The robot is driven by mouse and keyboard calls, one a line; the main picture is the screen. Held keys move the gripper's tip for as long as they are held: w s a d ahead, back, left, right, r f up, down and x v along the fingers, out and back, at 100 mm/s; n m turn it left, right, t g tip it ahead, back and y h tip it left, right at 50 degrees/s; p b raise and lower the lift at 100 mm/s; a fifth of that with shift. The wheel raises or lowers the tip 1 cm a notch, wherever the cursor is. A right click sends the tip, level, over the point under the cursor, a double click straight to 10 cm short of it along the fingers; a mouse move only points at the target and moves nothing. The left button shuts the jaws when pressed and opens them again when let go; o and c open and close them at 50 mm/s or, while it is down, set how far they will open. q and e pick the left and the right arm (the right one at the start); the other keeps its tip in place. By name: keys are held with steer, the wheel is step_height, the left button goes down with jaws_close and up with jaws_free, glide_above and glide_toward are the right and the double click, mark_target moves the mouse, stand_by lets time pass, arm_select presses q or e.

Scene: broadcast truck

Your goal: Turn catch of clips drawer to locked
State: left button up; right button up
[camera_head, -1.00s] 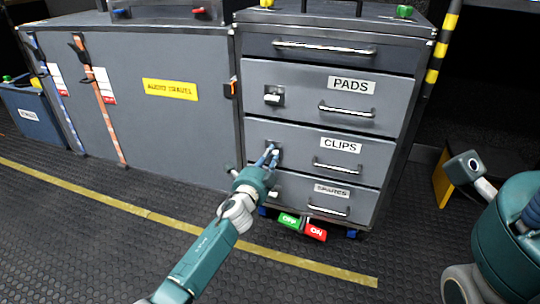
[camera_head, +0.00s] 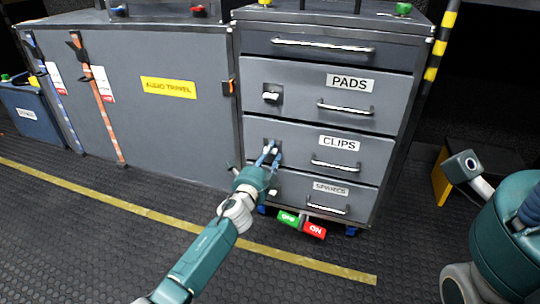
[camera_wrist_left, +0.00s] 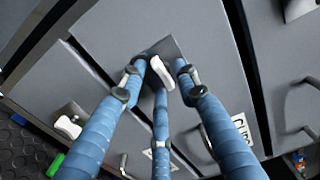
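The clips drawer (camera_head: 300,149) is shut in the grey cabinet, with a "CLIPS" label and a bar handle. Its catch (camera_wrist_left: 160,73) is a pale elongated knob on a dark plate, slanting more steeply in the wrist view than the spares catch (camera_wrist_left: 68,127). My left gripper (camera_head: 272,150) is at the catch and hides much of it in the head view. In the wrist view its blue fingers (camera_wrist_left: 161,75) are spread around the knob. A gap shows on the right side; contact on the left is unclear. My right gripper is not in view.
The pads drawer (camera_head: 300,90) with its own catch (camera_head: 271,97) is above; the spares drawer (camera_head: 308,200) is below. A grey case (camera_head: 190,125) stands to the left. The floor in front is clear.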

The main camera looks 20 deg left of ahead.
arm_select(q)
steer(key=shift+a, duration=0.1)
steer(key=s, duration=1.2)
steer(key=shift+a, duration=0.15)
